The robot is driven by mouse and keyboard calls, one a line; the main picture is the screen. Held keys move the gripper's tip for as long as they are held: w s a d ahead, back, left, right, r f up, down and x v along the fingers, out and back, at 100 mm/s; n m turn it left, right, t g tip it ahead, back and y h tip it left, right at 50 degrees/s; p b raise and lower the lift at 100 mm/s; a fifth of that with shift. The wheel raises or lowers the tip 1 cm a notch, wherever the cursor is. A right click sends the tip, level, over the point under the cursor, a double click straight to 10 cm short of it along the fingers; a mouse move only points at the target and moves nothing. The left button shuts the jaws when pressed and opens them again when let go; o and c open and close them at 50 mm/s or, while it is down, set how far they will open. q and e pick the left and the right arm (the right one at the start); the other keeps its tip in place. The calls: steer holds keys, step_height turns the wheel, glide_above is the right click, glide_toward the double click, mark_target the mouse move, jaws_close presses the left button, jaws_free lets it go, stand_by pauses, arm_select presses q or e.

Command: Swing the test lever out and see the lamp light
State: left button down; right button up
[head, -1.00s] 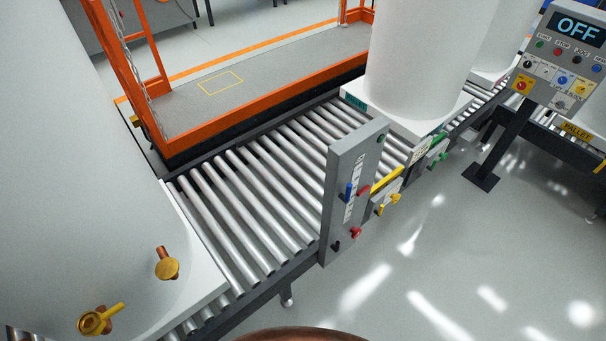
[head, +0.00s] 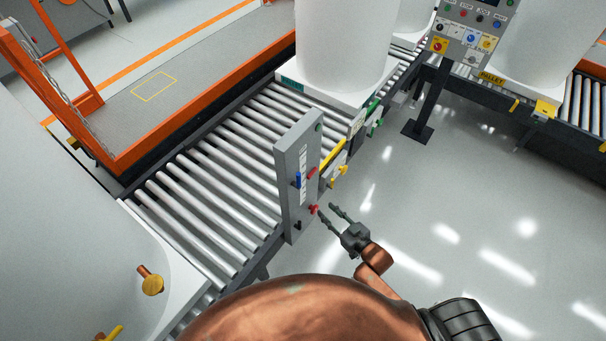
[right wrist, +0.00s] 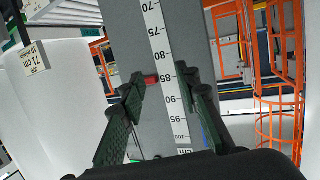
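A grey upright panel (head: 290,160) with a white scale strip stands at the conveyor's edge. It carries a blue handle (head: 297,180), a red piece (head: 311,172), a lower red knob (head: 314,209) and a small black lever (head: 298,226). I cannot tell which is the test lever. A small dark green round lamp (head: 319,127) near the panel's top looks unlit. My right gripper (head: 327,212) is open beside the lower red knob. In the right wrist view its open fingers (right wrist: 165,80) frame the scale, with a red piece (right wrist: 152,80) between them. My left gripper is out of view.
A roller conveyor (head: 215,160) runs behind the panel, carrying large white tanks (head: 345,45). Yellow and green handles sit on boxes just right of the panel. A control console (head: 470,35) stands on a post at the upper right. The floor at right is clear.

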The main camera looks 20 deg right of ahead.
mark_target(300, 179)
steer(key=a+r+n+t+y+p, duration=0.1)
steer(key=a+r+t+y+p, duration=0.3)
steer(key=r, duration=1.1)
steer(key=w+a, duration=0.1)
steer(key=w, duration=0.1)
steer(key=w+a+g+b, duration=0.1)
steer(key=w, duration=0.1)
steer(key=w+a+g+h+b, duration=0.1)
steer(key=shift+w+a+r, duration=0.2)
steer(key=shift+w+a, duration=0.2)
steer(key=shift+x, duration=0.8)
steer(key=shift+f, duration=0.1)
jaws_close()
